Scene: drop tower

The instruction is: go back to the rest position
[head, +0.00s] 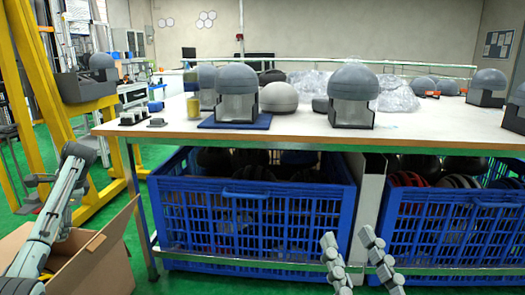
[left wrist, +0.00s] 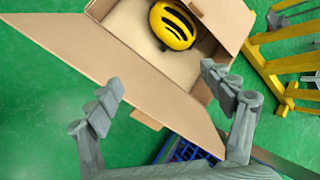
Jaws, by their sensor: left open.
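My left gripper (left wrist: 162,82) is open and empty in the left wrist view. It is over an open cardboard box (left wrist: 95,55), with a flap between its fingers. A yellow helmet with black slots (left wrist: 172,26) lies inside the box. In the head view, my left arm reaches across the box (head: 92,262) at the lower left, and its fingers cannot be made out. My right gripper (head: 348,242) is at the bottom of the head view, in front of the table. Its two fingers are apart with nothing between them.
A white table (head: 435,125) carries grey domes on stands, including one on a blue mat (head: 235,123). Blue crates (head: 255,215) of helmets stand beneath it, close behind my right gripper. A yellow frame (head: 50,90) stands at the left. Green floor shows between box and table.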

